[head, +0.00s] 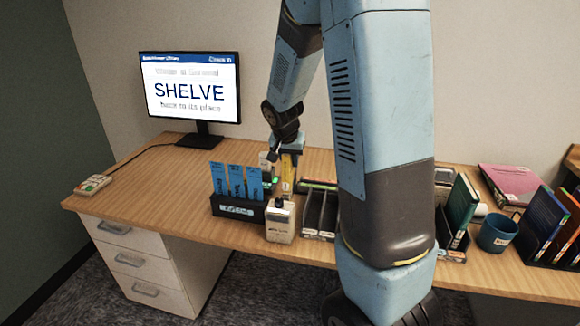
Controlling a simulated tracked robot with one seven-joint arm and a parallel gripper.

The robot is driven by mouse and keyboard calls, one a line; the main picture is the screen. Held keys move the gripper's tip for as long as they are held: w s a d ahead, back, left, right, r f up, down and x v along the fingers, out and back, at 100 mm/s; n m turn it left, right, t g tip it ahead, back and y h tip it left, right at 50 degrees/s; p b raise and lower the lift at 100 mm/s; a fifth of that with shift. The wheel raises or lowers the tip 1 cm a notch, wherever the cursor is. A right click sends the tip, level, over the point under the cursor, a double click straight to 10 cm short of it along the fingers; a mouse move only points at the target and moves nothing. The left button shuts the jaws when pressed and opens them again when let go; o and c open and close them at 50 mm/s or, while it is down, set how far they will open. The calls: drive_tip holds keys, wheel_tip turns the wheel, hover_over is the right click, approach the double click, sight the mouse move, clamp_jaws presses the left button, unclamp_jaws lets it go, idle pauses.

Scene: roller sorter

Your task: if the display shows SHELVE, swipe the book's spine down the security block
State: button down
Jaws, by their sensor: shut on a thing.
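The display (190,88) at the back left shows SHELVE in large dark letters, with smaller blurred lines above and below. My gripper (287,156) is low over the desk, right of the display's foot, and shut on a narrow yellow book (287,172) held roughly upright. The book's lower end is partly hidden behind things in front, and I cannot tell which side is its spine. A small device with a green light (275,181) is close to the book's left. A pale block with a dark top (280,222) stands nearer the front edge. I cannot tell which is the security block.
A black holder (237,209) with blue cards stands left of the pale block. Dark trays (318,215) are to its right. My arm hides the desk's middle. A green book, a blue mug (497,233) and racked books are at right. The left desk is mostly clear.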

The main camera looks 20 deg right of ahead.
drive_tip(key=shift+r, duration=3.25)
drive_tip(key=shift+f, duration=0.1)
hover_over(288, 179)
drive_tip(key=w, duration=0.3)
drive_tip(key=shift+s+d+f, duration=0.1)
drive_tip(key=shift+d+f, duration=0.15)
drive_tip(key=shift+f, duration=0.9)
drive_tip(key=shift+s+d+f, duration=0.1)
drive_tip(key=shift+d+f, duration=0.1)
drive_tip(key=shift+f, duration=0.95)
drive_tip(key=shift+w+f, duration=0.1)
drive_tip(key=shift+f, duration=3.7)
drive_tip(key=shift+d, duration=0.1)
